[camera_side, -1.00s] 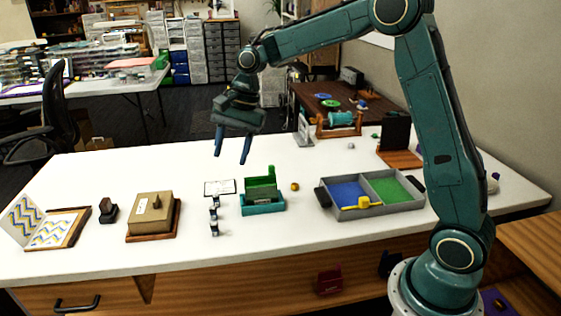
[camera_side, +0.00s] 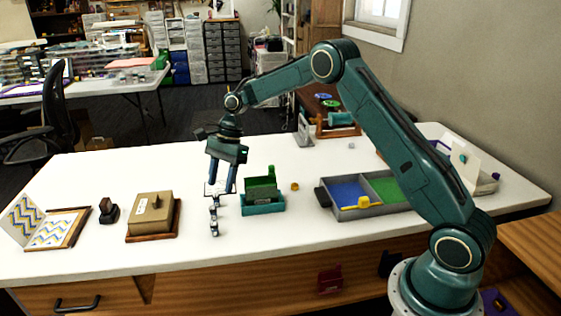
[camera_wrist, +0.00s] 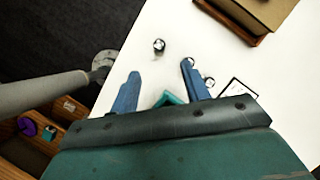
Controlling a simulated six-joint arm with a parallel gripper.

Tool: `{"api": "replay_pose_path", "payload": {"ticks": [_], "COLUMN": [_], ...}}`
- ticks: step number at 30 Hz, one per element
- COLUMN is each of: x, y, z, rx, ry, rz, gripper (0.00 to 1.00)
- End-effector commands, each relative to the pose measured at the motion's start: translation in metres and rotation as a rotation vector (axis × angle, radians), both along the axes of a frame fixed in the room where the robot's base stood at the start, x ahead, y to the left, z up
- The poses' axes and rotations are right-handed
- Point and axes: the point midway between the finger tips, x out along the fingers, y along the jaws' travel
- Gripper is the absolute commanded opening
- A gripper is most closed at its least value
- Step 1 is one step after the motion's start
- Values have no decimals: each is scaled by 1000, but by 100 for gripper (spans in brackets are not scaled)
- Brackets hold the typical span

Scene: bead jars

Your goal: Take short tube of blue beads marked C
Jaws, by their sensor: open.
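Several small dark-and-white bead tubes stand in a short row on the white table in the side view; the front one (camera_side: 214,231) is nearest the table's front edge and another stands just behind it (camera_side: 213,214). Their letters and bead colours are too small to read, so I cannot tell which is C. My gripper (camera_side: 221,187) is open and empty, pointing down above the back end of the row. In the wrist view, one tube (camera_wrist: 159,45) shows beyond and between my open fingers (camera_wrist: 160,70). Another tube (camera_wrist: 209,81) is beside the right finger, which partly hides the row.
A teal tray with a green holder (camera_side: 263,205) stands right of the row. A tan box on a wooden base (camera_side: 152,215) is to the left. A grey tray with blue and green sections (camera_side: 347,214) lies farther right. A white card (camera_wrist: 238,88) lies behind the tubes.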

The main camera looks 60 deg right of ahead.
Motion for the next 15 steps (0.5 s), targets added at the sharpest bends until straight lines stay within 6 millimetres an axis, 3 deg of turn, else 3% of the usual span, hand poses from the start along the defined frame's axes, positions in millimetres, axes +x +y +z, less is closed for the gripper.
{"api": "replay_pose_path", "payload": {"ticks": [15], "x": [-1], "y": [26], "z": [-60], "rx": [1], "ry": [2], "rz": [3], "gripper": [47]}}
